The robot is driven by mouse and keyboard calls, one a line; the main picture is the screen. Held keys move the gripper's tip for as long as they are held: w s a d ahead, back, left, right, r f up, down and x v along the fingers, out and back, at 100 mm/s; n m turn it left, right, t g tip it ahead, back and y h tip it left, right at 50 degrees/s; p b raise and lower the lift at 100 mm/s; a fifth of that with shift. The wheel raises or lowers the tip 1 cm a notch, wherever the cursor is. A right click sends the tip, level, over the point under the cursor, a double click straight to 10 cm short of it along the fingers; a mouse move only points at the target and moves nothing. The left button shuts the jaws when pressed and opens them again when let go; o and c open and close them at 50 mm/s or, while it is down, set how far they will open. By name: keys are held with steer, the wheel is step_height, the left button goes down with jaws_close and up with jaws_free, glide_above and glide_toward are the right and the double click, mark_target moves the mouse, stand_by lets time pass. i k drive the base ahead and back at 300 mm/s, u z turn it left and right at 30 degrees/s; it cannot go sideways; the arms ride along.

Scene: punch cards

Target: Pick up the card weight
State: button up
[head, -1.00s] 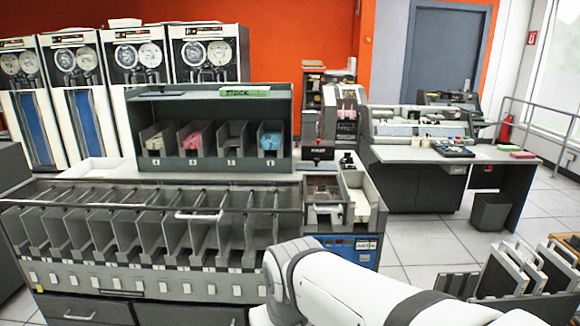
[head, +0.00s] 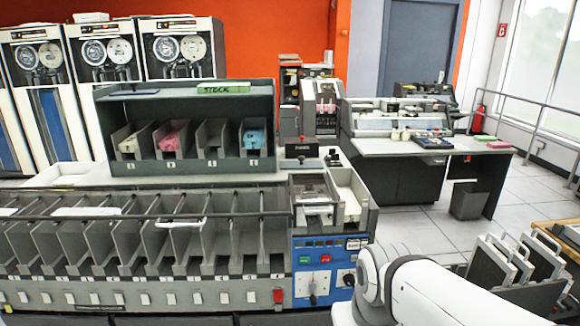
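I cannot make out the card weight for certain. A feed hopper (head: 318,216) at the right end of the long grey card sorter has a pale grey, block-like piece (head: 312,187) in it, too small to identify. A small dark object with a knob (head: 333,158) stands on the ledge behind the hopper. My white arm shows at the lower right, in front of and to the right of the blue control panel (head: 305,270). My gripper is out of view, so its state and any contents are hidden.
The sorter's row of open pockets (head: 150,240) fills the lower left. A desk (head: 420,148) with machines is at the back right. Grey panels (head: 505,265) stand at the lower right. Floor between is clear.

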mark_target(301, 164)
steer(key=u, duration=0.05)
steer(key=i, duration=1.5)
steer(key=z, duration=0.05)
